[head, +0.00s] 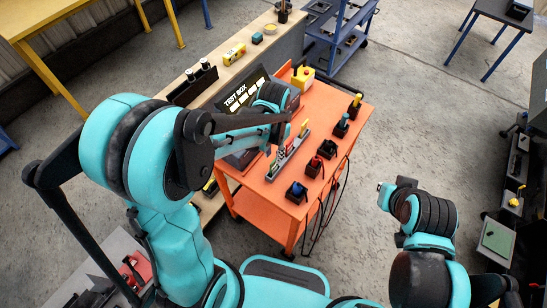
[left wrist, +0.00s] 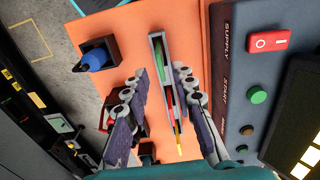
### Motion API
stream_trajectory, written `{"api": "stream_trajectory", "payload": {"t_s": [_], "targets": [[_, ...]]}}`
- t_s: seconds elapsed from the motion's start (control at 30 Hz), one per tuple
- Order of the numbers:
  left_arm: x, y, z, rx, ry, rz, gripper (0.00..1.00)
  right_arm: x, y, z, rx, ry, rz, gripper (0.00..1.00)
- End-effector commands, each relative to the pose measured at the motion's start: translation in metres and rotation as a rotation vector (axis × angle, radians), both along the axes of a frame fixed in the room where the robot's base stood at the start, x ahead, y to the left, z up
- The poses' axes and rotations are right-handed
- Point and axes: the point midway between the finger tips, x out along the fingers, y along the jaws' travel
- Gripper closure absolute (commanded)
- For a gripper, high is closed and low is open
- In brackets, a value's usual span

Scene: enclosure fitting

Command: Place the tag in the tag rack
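A narrow grey tag rack (head: 288,156) lies on the orange cart top beside the test box. It also shows in the left wrist view (left wrist: 156,40), holding slim green (left wrist: 161,70) and red (left wrist: 171,100) pieces. A yellow piece (head: 303,128) stands at the rack's far end; it shows low in the left wrist view (left wrist: 179,138). I cannot tell which piece is the tag. My left gripper (left wrist: 161,73) is open above the rack, its fingers apart on either side. My right arm is at the lower right in the head view, away from the cart; its fingers cannot be made out.
The test box (head: 245,95) stands beside the rack, with buttons and a red switch (left wrist: 268,41). Several small black holders line the cart's other edge, one with a blue item (left wrist: 95,60). A yellow item (head: 302,78) sits at the far end. Cables hang off the cart's side.

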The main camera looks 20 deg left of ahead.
Motion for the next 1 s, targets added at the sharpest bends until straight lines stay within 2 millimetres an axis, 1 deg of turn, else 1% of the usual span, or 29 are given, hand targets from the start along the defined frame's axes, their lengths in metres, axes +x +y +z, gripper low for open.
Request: {"api": "stream_trajectory", "payload": {"t_s": [0.03, 0.1, 0.2, 0.37, 0.47, 0.57, 0.7, 0.8, 0.9, 1.0], "targets": [[0.000, 0.000, 0.015, 0.000, 0.000, 0.000, 0.74, 0.000, 0.000, 0.007, 0.000, 0.000, 0.000, 1.00], [0.000, 0.000, 0.029, 0.000, 0.000, 0.000, 0.74, 0.000, 0.000, 0.010, 0.000, 0.000, 0.000, 1.00], [0.000, 0.000, 0.044, 0.000, 0.000, 0.000, 0.74, 0.000, 0.000, 0.014, 0.000, 0.000, 0.000, 1.00], [-0.001, 0.000, 0.059, 0.000, -0.002, 0.001, 0.74, 0.000, 0.000, 0.017, 0.000, 0.000, 0.000, 1.00], [-0.006, 0.003, 0.068, -0.003, -0.026, 0.015, 0.74, 0.000, 0.000, 0.017, 0.000, 0.000, 0.000, 1.00], [-0.017, 0.009, 0.084, -0.010, -0.090, 0.052, 0.74, 0.000, 0.000, 0.017, 0.000, 0.000, 0.000, 1.00], [-0.042, 0.022, 0.111, -0.031, -0.232, 0.132, 0.74, 0.000, 0.000, 0.017, 0.000, 0.000, 0.000, 1.00], [-0.061, 0.030, 0.125, -0.050, -0.342, 0.194, 0.74, 0.000, 0.000, 0.017, 0.000, 0.000, 0.000, 1.00], [-0.078, 0.037, 0.133, -0.069, -0.441, 0.247, 0.74, 0.000, 0.000, 0.017, 0.000, 0.000, 0.000, 1.00], [-0.091, 0.042, 0.137, -0.086, -0.521, 0.290, 0.74, 0.000, 0.000, 0.017, 0.000, 0.000, 0.000, 1.00]]}}
